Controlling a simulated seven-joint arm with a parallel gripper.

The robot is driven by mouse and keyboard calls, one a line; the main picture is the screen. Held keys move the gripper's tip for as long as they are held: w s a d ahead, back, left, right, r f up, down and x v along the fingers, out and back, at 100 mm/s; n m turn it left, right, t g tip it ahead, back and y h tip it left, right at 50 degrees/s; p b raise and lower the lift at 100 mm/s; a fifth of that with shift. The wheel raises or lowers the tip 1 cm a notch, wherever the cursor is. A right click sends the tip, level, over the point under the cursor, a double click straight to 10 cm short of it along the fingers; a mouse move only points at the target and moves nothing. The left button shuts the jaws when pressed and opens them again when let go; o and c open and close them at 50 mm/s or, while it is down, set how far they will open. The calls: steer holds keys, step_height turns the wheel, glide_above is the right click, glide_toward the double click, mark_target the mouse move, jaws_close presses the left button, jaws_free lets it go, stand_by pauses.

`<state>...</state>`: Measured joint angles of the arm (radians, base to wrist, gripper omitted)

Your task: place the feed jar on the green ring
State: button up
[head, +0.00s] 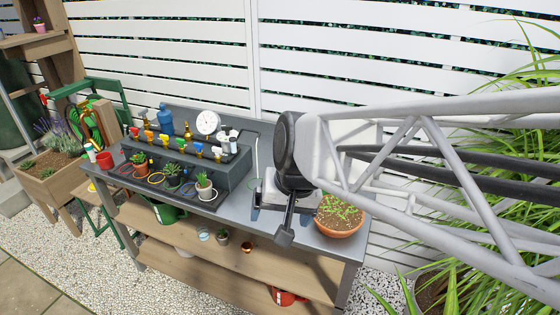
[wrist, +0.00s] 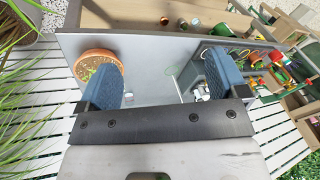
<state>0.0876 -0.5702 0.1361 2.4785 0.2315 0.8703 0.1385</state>
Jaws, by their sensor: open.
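My gripper (head: 271,222) is over the right part of the grey bench, its dark fingers apart. I cannot clearly pick out the feed jar. Small pale items (wrist: 201,94) show beside the right finger, mostly hidden.
A terracotta bowl of seedlings (head: 339,216) stands right of my gripper, near the bench's front edge. A slatted fence stands behind.

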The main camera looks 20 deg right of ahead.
steer(key=w+d+f+m+t+y, duration=0.1)
steer(key=w+d+f+m, duration=0.15)
steer(key=w+m, duration=0.3)
steer(key=w+d+f+m+t, duration=0.2)
steer(key=w+d+m, duration=0.2)
steer(key=w+m, duration=0.15)
steer(key=w+d+f+m+t+y, duration=0.1)
steer(key=w+d+f+m, duration=0.15)
steer(key=w+m, duration=0.3)
steer(key=w+d+f+m+h, duration=0.1)
steer(key=d+f+m, duration=0.3)
steer(key=d+m, duration=0.1)
steer(key=w+d+f+m+t+h, duration=0.1)
steer(key=w+d+f+m, duration=0.1)
steer(key=d+m, duration=0.3)
steer(key=w+d+f+m+t+h, duration=0.1)
steer(key=d+f+m, duration=0.4)
steer(key=d, duration=0.5)
steer(key=shift+w+f+m+h, duration=0.25)
steer(key=shift+w+f+h, duration=0.1)
steer(key=shift+h, duration=0.05)
steer(key=shift+x, duration=1.25)
steer(key=shift+w, duration=0.15)
